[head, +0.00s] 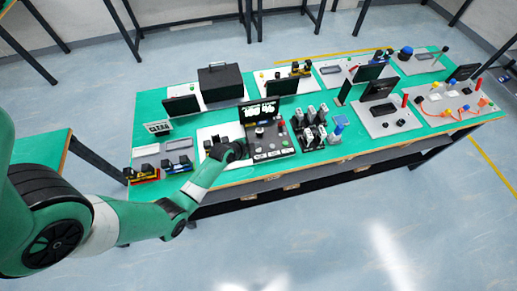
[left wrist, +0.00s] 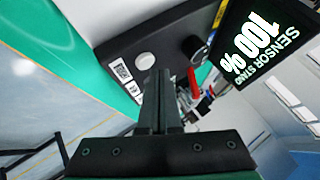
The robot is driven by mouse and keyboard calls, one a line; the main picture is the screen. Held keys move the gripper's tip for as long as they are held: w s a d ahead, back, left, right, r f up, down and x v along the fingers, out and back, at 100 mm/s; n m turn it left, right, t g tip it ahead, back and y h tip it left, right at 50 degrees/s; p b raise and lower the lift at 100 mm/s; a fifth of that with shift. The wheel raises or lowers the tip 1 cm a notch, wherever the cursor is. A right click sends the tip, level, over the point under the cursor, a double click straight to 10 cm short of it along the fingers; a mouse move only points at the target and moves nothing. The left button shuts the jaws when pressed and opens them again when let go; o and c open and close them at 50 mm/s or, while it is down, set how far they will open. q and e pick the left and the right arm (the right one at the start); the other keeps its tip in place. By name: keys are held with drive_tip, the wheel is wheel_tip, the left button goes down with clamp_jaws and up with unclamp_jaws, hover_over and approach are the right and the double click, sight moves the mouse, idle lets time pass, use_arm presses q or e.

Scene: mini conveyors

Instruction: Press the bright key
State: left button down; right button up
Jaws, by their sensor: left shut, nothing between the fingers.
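The dark panel (head: 270,155) of the sensor stand lies on the green table, with a lit black display (head: 260,110) behind it. In the left wrist view the display (left wrist: 262,52) reads "100 %" and "SENSOR STAND". A round white key (left wrist: 145,61) sits on the panel (left wrist: 166,42), near a dark knob and a red part (left wrist: 193,82). My left gripper (head: 240,150) is at the panel's left side. Its fingers (left wrist: 158,76) are shut and empty, with the tips close to the white key; I cannot tell whether they touch. My right gripper is not in view.
Right of the panel stands a group of dark and grey devices (head: 310,130). A black box (head: 220,82) and a dark monitor (head: 182,106) stand behind. Small trays (head: 178,144) lie to the left. The floor in front of the table is clear.

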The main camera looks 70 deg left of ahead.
use_arm(q)
drive_tip(key=shift+f, duration=0.3)
drive_tip(key=shift+f+b, duration=0.35)
drive_tip(key=shift+b, duration=0.1)
idle(0.3)
drive_tip(key=shift+r, duration=0.15)
drive_tip(key=shift+r+p, duration=0.65)
drive_tip(key=shift+p, duration=0.1)
wheel_tip(320, 180, up, 5)
drive_tip(key=p, duration=0.5)
drive_tip(key=shift+r, duration=0.1)
idle(0.7)
